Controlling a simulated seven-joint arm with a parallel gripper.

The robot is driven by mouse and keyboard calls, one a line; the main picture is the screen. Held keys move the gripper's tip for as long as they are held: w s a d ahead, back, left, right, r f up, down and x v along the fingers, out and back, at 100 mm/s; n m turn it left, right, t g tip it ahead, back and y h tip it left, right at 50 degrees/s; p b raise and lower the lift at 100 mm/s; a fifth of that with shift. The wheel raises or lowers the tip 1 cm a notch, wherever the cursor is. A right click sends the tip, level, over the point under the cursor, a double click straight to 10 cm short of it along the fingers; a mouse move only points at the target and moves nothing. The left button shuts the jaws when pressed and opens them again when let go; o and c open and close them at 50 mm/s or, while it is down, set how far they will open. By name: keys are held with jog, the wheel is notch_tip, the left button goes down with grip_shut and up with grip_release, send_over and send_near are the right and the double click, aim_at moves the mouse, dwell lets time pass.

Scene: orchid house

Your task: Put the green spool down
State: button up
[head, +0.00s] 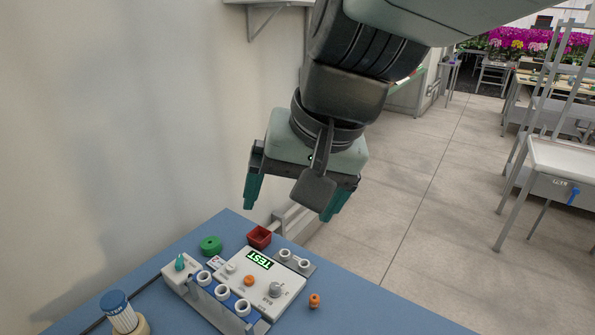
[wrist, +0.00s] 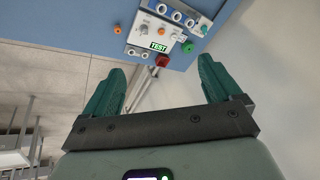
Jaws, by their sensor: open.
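The green spool (head: 210,245) rests on the blue table (head: 348,295), near its far left edge beside the white device. It also shows in the wrist view (wrist: 187,47), beyond my finger tips. My gripper (head: 295,205) is open and empty. It hangs above and beyond the table's far corner, up and to the right of the spool and apart from it. In the wrist view both teal fingers (wrist: 163,77) are spread wide with nothing between them.
A white device with a lit TEST display (head: 260,260) stands beside the spool. A red open box (head: 260,237) and an orange spool-like piece (head: 314,300) are near it. A blue-capped container (head: 120,308) stands at the front left. A wall rises at the left.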

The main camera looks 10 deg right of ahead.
jog(key=s+d+r+n+t+h, duration=0.1)
jog(key=s+d+t+h, duration=0.1)
jog(key=s+d, duration=0.3)
jog(key=shift+s+d+r+n+h, duration=0.3)
jog(key=shift+s+r+n, duration=0.1)
jog(key=shift+s, duration=0.1)
dwell(0.7)
